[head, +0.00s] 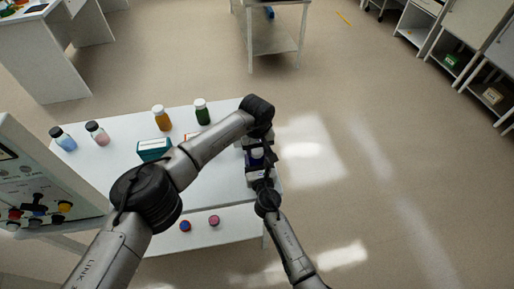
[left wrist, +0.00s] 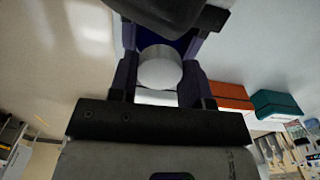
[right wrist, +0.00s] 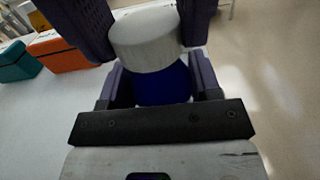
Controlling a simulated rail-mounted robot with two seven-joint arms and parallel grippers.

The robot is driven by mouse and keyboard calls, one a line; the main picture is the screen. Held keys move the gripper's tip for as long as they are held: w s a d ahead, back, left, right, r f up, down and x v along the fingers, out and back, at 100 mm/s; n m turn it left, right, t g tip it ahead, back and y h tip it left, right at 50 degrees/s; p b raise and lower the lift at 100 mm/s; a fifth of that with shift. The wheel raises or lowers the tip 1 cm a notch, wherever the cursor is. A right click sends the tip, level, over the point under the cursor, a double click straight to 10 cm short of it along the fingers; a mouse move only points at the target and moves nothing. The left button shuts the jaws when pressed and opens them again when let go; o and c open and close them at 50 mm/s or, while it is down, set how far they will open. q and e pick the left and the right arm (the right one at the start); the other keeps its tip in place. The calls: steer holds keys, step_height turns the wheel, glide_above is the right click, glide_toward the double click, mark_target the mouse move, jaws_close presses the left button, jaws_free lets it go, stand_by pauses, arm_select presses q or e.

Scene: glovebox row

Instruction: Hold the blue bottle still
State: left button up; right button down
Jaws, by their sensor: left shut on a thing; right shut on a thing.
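The blue bottle (head: 256,157) is at the right end of the white table, mostly hidden between my grippers. My left gripper (head: 253,145) is shut on its white cap, which shows between the fingers in the left wrist view (left wrist: 160,68). My right gripper (head: 259,168) is shut on the blue body below the cap, clear in the right wrist view (right wrist: 162,85). In that view the left gripper's fingers flank the white cap (right wrist: 145,42) from above. The bottle's base is hidden, so I cannot tell whether it touches the table.
An orange box (right wrist: 60,52) is near the grippers. Two small round caps (head: 214,220) lie in front.

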arm_select(q)
steer(key=m, duration=0.7)
steer(key=o, duration=0.9)
steer(key=shift+a, duration=0.1)
steer(key=shift+r, duration=0.1)
steer(key=shift+r, duration=2.15)
steer(key=shift+c, duration=0.5)
